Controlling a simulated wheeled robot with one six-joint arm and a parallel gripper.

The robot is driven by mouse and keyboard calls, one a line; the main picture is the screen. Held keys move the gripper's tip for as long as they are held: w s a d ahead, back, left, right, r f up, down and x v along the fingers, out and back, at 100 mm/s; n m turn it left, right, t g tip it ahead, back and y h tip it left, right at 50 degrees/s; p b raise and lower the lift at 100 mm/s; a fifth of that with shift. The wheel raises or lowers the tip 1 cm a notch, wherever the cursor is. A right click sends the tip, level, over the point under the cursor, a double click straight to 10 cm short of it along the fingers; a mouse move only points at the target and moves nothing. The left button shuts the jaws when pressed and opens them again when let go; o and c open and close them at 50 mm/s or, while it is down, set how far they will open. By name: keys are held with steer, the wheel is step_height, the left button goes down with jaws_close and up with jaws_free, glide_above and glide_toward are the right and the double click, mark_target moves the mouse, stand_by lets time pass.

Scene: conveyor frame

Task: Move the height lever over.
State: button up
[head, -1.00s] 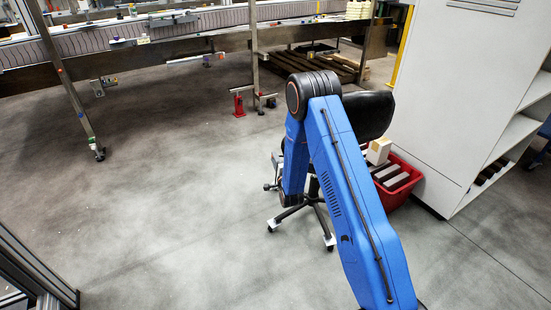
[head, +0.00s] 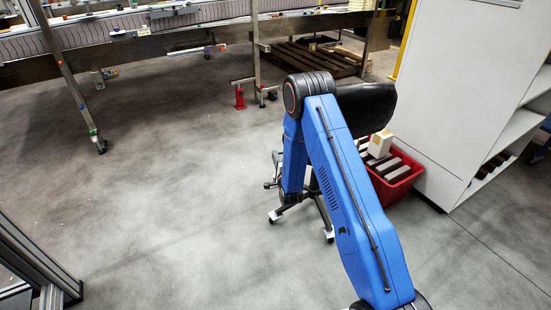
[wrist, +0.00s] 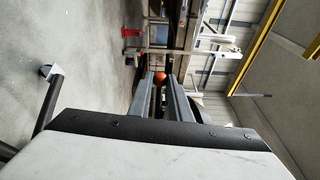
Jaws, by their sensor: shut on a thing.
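The office chair has a black backrest (head: 365,108) and a dark star base on casters (head: 328,236). My blue arm hides its seat and much of its column. A small dark lever-like end (head: 268,185) sticks out left of the column, low beside my arm. In the wrist view my gripper (wrist: 160,80) is shut on a round orange knob (wrist: 160,76) between its fingertips. The knob appears to belong to the height lever; the rod is hidden. My gripper is hidden in the head view. A chair caster (wrist: 48,72) shows at the left of the wrist view.
A red bin (head: 397,187) with several boxes stands right of the chair, against a white cabinet (head: 455,90). The conveyor frame (head: 150,50) runs along the back, one leg (head: 75,90) at left. Dark metal framing (head: 40,262) is at front left. The left floor is clear.

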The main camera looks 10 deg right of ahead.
steer(key=shift+f, duration=1.55)
steer(key=o, duration=0.9)
steer(key=shift+s, duration=0.1)
